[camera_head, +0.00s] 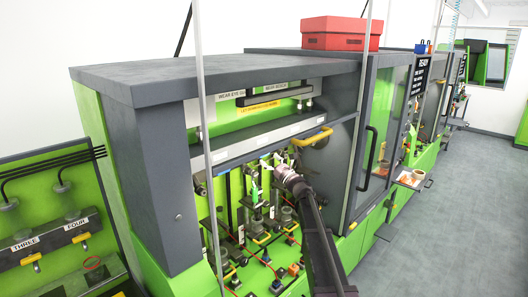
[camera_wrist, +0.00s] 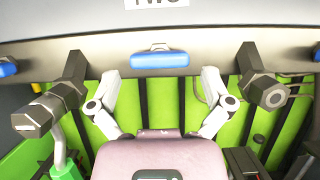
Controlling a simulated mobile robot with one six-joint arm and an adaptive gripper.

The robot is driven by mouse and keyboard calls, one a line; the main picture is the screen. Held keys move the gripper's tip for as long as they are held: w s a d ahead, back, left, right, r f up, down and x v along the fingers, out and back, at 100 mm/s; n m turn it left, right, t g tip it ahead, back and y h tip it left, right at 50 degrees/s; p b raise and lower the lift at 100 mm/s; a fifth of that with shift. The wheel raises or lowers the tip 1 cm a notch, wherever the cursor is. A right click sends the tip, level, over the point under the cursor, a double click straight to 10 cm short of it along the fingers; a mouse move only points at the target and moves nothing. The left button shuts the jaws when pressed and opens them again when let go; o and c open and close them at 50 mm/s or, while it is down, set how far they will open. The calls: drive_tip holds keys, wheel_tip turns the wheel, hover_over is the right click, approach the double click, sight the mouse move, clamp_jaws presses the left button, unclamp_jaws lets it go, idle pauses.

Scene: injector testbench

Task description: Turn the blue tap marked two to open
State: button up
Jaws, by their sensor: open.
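In the wrist view, a blue tap handle (camera_wrist: 160,57) lies crosswise on a dark grey bar, in the middle ahead of my gripper. A white label (camera_wrist: 157,3) sits above it, cut off by the picture edge, so I cannot read it fully. My gripper (camera_wrist: 160,78) is open and empty. Its two fingers stand left and right of the handle, seemingly short of it; I see no contact. In the head view my gripper (camera_head: 268,162) is at the opening of the green and grey bench. I cannot make out the blue tap there.
Other blue handles show at the left edge (camera_wrist: 7,68) and right edge (camera_wrist: 316,53). Dark hex fittings (camera_wrist: 50,108) and (camera_wrist: 262,90) flank my fingers. In the head view, yellow taps under labels THREE (camera_head: 25,244) and FOUR (camera_head: 76,224) are at left. Grey floor is free at right.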

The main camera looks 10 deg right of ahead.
sight(264, 153)
drive_tip(key=shift+p+x, duration=0.4)
drive_tip(key=shift+x, duration=1.25)
